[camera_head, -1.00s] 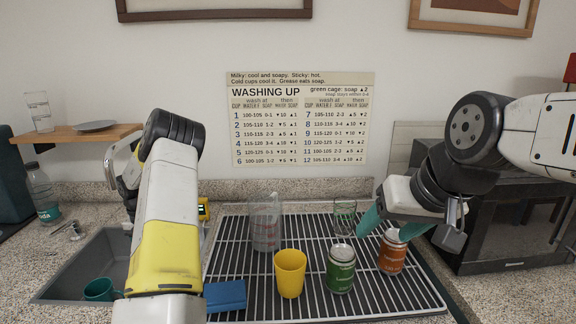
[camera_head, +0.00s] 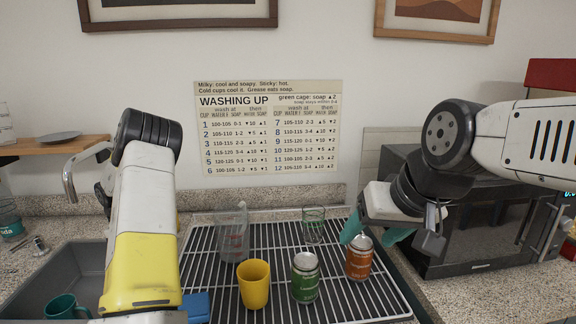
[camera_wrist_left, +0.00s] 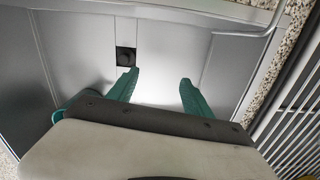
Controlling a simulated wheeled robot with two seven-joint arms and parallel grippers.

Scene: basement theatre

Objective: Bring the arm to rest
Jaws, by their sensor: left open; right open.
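My right gripper (camera_head: 374,238) is open over the right part of the drying rack, its teal fingers pointing down. An orange can (camera_head: 359,258) stands just below and beside its left finger; nothing shows held in it. My left arm (camera_head: 142,225) reaches down on the left in the head view, its gripper hidden there. In the left wrist view my left gripper (camera_wrist_left: 160,90) is open and empty over the grey sink (camera_wrist_left: 70,65), with the drain (camera_wrist_left: 126,57) beyond the fingers.
The rack (camera_head: 335,290) holds a yellow cup (camera_head: 253,285), a green can (camera_head: 305,278), a clear jug (camera_head: 234,235) and a glass (camera_head: 314,225). A blue sponge (camera_head: 197,307) and a teal mug (camera_head: 66,307) are near my left arm. A black microwave (camera_head: 475,235) stands right.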

